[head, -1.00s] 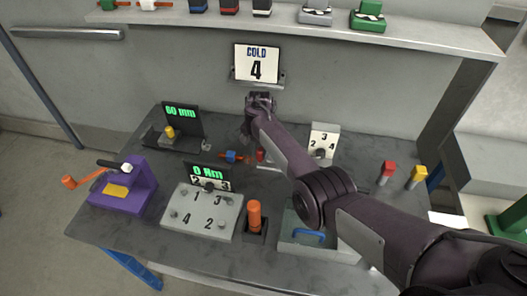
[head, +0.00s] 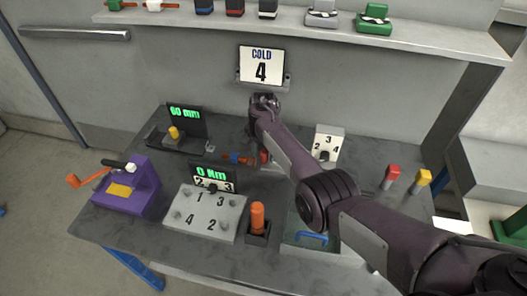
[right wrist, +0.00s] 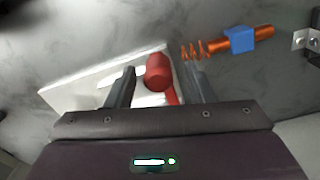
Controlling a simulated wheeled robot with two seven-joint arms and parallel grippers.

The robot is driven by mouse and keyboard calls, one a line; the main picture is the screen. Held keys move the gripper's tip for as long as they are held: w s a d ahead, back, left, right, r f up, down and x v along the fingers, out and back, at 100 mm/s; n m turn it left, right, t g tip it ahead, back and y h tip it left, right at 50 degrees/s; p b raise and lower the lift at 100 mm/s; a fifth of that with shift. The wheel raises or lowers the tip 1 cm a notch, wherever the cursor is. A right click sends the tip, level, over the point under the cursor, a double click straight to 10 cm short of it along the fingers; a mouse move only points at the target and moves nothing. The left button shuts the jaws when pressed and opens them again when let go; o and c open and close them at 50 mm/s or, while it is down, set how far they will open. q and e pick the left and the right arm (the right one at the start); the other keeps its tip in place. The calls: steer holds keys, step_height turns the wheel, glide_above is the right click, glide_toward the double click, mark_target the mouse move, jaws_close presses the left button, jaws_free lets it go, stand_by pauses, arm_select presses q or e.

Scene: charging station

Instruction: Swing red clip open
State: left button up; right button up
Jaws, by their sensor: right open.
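The red clip (right wrist: 158,72) shows in the right wrist view as a rounded red knob with a thin red arm, over a white plate (right wrist: 75,88). In the head view a small part of the red clip (head: 264,157) shows beside my right forearm, which hides the rest. My right gripper (right wrist: 157,76) is open, with one finger on each side of the red knob in the picture. I cannot tell whether the fingers touch it. My left gripper is not in view.
An orange spring rod with a blue block (right wrist: 240,40) lies close to the right finger. A numbered grey block (head: 205,212), an orange-handled holder (head: 257,220) and a purple press (head: 130,187) stand on the grey table. A sign (head: 262,66) hangs behind.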

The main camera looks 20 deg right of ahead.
step_height(320, 180, up, 8)
steer(key=shift+f, duration=0.2)
stand_by(0.5)
